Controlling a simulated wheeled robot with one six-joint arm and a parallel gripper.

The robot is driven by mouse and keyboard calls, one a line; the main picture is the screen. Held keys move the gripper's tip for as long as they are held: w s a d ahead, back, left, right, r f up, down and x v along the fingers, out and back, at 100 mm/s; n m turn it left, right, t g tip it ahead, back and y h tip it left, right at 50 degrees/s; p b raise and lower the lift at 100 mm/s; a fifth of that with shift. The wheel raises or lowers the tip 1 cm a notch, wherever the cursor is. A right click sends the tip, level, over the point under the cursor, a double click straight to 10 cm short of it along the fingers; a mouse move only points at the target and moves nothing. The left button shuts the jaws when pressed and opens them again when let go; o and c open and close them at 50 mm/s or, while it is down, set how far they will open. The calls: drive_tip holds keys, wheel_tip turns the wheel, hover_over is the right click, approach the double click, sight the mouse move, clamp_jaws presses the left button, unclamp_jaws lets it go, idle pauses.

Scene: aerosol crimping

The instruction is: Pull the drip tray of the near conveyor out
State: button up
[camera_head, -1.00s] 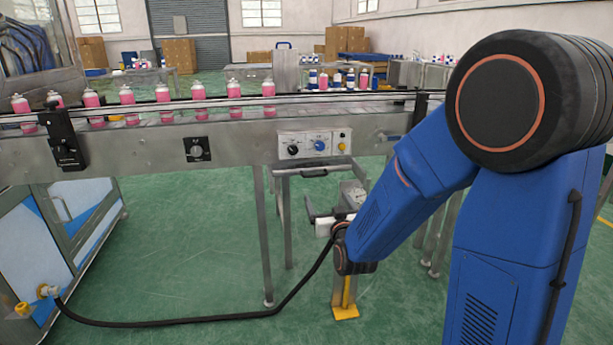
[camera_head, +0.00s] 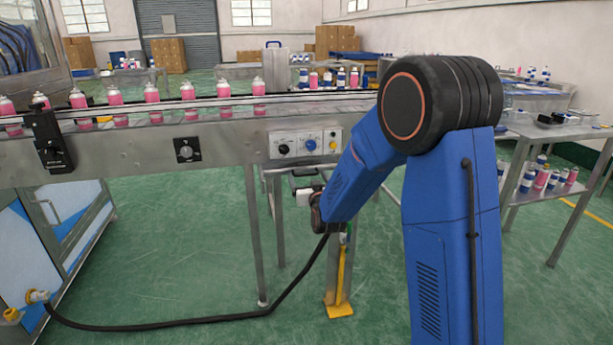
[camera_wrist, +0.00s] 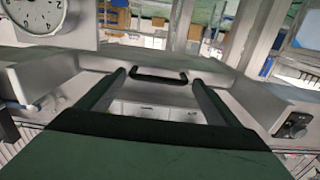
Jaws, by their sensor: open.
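The near conveyor (camera_head: 110,152) runs across the head view, with pink cans on its belt. Under it, beside its control panel, my blue arm hides most of the drip tray area. In the wrist view a black handle (camera_wrist: 160,76) on a pale metal front shows near the middle; it looks like the tray's handle. My gripper (camera_wrist: 158,88) is open, with its two dark fingers on the left and right of the handle. I cannot tell whether the fingers touch it.
A black hose (camera_head: 180,318) lies across the floor toward a blue-and-white cabinet (camera_head: 60,240). A yellow-footed post (camera_head: 340,290) stands below my wrist. A steel table (camera_head: 560,135) with cans stands at the right. The green floor in front of the conveyor is mostly clear.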

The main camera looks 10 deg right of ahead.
drive_tip(key=shift+w, duration=1.25)
